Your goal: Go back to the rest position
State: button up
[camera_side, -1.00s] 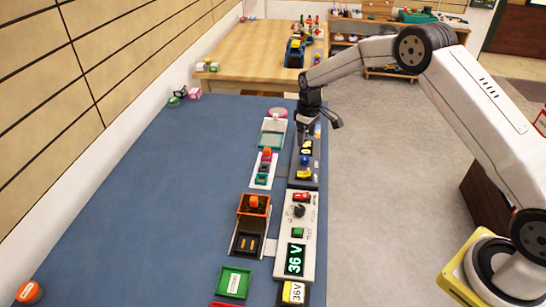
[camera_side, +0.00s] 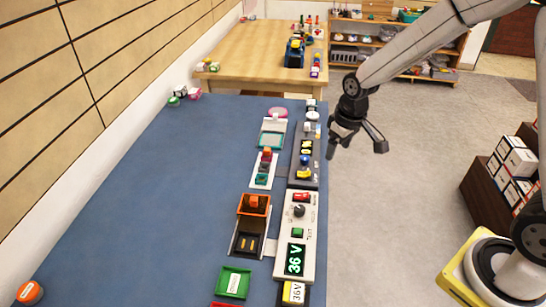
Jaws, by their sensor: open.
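My gripper (camera_side: 355,150) hangs in the air to the right of the blue bench (camera_side: 140,190), over the grey floor. Its fingers are spread and nothing is between them. A grey panel (camera_side: 313,176) with yellow displays and a blue button stands at the bench's right edge, left of the gripper and apart from it. A white panel (camera_side: 308,230) nearer the camera has a black knob, a green button and a display reading 36 V.
An orange bin (camera_side: 256,203), a green tray (camera_side: 234,282) and a teal-framed tray (camera_side: 271,139) sit on the bench. A wooden table (camera_side: 250,62) and shelves (camera_side: 345,55) stand behind. A brown crate of boxes (camera_side: 485,180) is at right. The bench's left part is mostly clear.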

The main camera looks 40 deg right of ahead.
jog(key=s+a+m, duration=0.1)
jog(key=s, duration=1.1)
jog(key=shift+s+a+r+t, duration=0.2)
jog(key=shift+s+a+t, duration=0.1)
jog(key=shift+a+t, duration=0.1)
